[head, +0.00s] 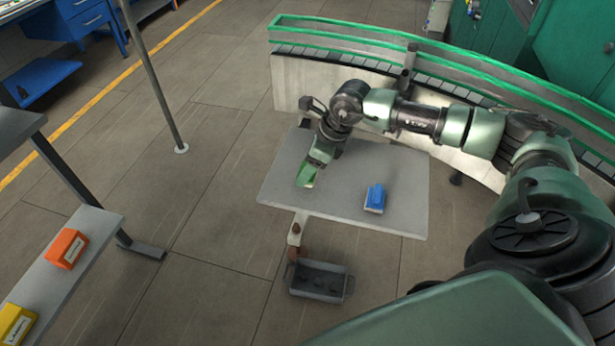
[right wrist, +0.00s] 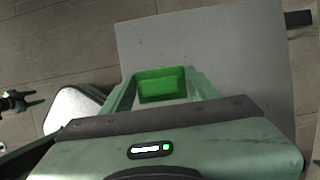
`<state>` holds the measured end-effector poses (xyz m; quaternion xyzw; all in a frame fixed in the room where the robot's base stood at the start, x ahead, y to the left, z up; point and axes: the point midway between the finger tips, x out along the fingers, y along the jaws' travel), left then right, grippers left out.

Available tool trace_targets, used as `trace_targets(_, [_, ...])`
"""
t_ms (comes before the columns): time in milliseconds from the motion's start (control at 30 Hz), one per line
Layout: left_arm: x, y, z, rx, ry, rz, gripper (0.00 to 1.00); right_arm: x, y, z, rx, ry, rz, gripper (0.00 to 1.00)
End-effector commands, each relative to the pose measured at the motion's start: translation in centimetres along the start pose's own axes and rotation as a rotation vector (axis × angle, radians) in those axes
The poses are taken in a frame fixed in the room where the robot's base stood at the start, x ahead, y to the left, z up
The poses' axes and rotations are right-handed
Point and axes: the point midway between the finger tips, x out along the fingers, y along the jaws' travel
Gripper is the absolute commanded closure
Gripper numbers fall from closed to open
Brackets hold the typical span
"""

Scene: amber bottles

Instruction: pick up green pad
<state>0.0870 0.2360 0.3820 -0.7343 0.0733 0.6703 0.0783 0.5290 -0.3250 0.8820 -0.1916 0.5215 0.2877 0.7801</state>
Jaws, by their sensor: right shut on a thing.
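The green pad (head: 306,176) is at the left part of the small grey table (head: 400,215), under my right gripper (head: 315,164). In the right wrist view the green pad (right wrist: 162,85) sits between the two pale green fingers of my right gripper (right wrist: 163,88). The gripper is shut on it, and the fingers hide its sides. I cannot tell whether the pad touches the tabletop. My left gripper is not in the head view.
A blue pad (head: 375,198) stands on the right of the table. A grey bin (head: 320,282) is on the floor below its front edge. An orange pad (head: 66,248) and a yellow pad (head: 14,324) lie on a shelf (head: 75,275) at left. A curved green-railed conveyor (head: 290,75) runs behind.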

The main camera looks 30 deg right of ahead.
Motion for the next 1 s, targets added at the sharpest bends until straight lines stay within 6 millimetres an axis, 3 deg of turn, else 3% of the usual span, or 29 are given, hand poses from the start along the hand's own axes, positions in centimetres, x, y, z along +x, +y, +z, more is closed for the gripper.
trace_targets(300, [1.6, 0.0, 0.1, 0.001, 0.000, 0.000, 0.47, -8.5, -0.1, 3.6, -0.004, -0.005, -0.005, 0.81])
trace_targets(500, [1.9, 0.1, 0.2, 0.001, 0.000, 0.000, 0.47, -12.4, 0.0, 5.2, -0.002, -0.004, -0.002, 0.81])
trace_targets(700, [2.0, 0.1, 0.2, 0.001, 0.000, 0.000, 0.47, -14.2, 0.0, 5.9, -0.002, -0.001, 0.000, 0.81])
trace_targets(1000, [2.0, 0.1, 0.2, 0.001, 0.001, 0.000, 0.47, -14.5, 0.0, 6.0, -0.001, 0.000, 0.000, 0.81])
